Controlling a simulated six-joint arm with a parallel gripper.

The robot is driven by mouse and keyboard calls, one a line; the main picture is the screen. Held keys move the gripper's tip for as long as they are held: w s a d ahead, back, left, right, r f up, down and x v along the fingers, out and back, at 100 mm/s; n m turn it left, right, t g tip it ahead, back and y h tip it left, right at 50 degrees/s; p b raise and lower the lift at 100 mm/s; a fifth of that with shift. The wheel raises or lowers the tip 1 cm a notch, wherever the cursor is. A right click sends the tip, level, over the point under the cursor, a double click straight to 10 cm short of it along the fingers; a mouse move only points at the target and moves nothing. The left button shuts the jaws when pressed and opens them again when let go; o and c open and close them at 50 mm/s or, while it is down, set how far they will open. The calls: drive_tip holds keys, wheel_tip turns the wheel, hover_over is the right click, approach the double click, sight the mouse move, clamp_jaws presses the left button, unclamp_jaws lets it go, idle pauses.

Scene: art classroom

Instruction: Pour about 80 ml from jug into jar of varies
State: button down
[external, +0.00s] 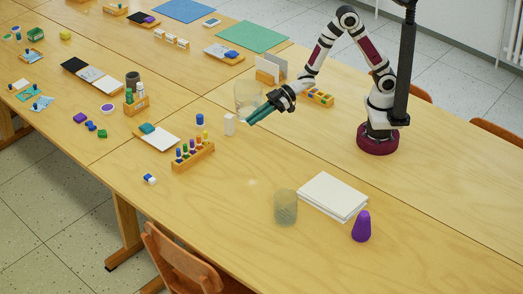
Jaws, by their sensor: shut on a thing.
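A clear, see-through vessel (245,90), which I take to be the jug, is at my gripper, on the far side of the fingers and partly hidden by them. My gripper (257,115) has dark teal fingers, angled down to the left, and is shut on this jug. The jug looks roughly upright; whether it touches the table and how much liquid it holds I cannot tell. A greenish, see-through jar (285,207) stands upright on the near table, well apart from the gripper, toward the front. Its contents cannot be made out.
A wooden rack with colored pegs (192,155), a white block (229,125) and a blue cylinder (200,119) stand left of the gripper. The table right of the sheets is clear.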

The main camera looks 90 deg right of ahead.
drive_tip(key=w+a+r+m+h, duration=0.1)
drive_tip(key=w+a+r, duration=0.15)
drive_tip(key=a, duration=1.05)
drive_tip(key=w+a+r, duration=0.2)
drive_tip(key=a+r, duration=0.1)
drive_tip(key=a, duration=1.1)
drive_tip(key=s+a+f+n+y, duration=0.1)
drive_tip(key=s+a+f, duration=0.2)
drive_tip(key=s+a, duration=0.8)
drive_tip(key=s+a+f, duration=0.3)
drive_tip(key=s+a, duration=0.8)
drive_tip(key=s, duration=0.1)
wheel_tip(320, 180, down, 6)
drive_tip(key=shift+s+a+r, duration=0.1)
drive_tip(key=shift+a+r, duration=0.05)
drive_tip(key=shift+r, duration=0.1)
drive_tip(key=shift+r, duration=0.1)
